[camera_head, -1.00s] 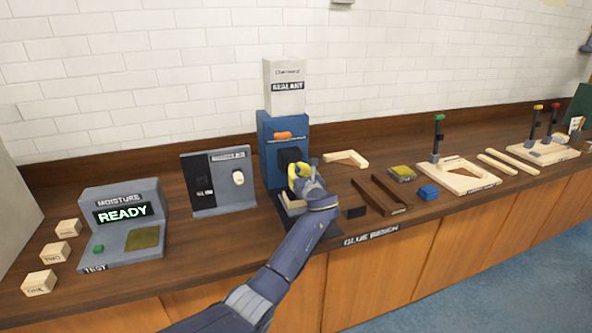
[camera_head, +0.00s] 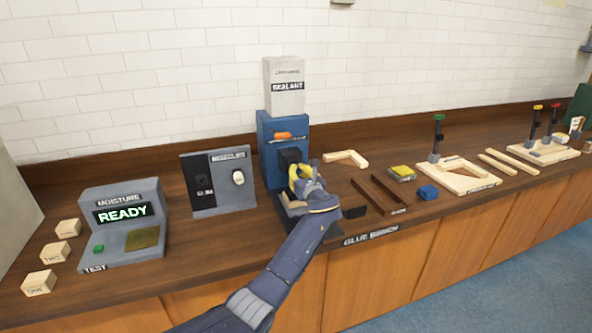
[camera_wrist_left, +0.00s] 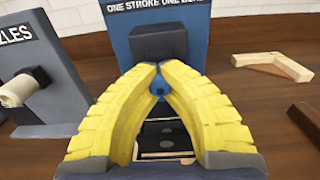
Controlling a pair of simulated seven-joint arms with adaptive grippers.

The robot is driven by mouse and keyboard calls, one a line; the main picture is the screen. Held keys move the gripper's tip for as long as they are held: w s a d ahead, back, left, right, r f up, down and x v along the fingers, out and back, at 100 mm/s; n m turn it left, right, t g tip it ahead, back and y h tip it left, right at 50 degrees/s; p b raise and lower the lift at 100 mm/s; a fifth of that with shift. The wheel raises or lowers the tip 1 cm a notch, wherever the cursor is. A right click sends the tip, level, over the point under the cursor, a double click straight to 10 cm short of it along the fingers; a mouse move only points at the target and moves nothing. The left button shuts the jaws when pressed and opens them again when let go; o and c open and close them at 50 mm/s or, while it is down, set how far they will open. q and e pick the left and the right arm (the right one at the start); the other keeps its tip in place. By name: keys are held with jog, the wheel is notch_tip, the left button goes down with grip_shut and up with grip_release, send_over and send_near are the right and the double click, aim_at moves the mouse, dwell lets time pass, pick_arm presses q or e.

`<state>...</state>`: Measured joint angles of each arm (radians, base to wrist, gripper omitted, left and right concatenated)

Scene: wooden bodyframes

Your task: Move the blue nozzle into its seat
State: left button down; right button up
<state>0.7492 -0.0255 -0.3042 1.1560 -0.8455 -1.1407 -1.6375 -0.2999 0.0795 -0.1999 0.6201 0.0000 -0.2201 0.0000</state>
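A small blue nozzle (camera_wrist_left: 158,88) shows between the fingertips of my left gripper (camera_wrist_left: 158,72) in the left wrist view. The yellow fingers meet at the tips around it, so the gripper is shut on it. In the head view, my left gripper (camera_head: 298,172) is in front of the blue sealant dispenser (camera_head: 268,155) and hides the nozzle. The dispenser's black head (camera_wrist_left: 158,42) is right behind and above the fingertips in the left wrist view. The nozzle's seat is hidden, and I cannot tell whether the nozzle touches it. My right gripper is not in view.
A grey nozzle panel (camera_head: 204,195) with a white nozzle (camera_head: 238,177) stands left of the dispenser. The moisture tester (camera_head: 122,235) is farther left. A brown tray (camera_head: 378,190), a blue block (camera_head: 428,192) and wooden frame pieces lie to the right.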

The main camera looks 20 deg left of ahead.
pick_arm(q)
jog(key=shift+s+d, duration=0.25)
jog(key=shift+s, duration=0.05)
jog(key=shift+v, duration=1)
jog(key=shift+s, duration=0.1)
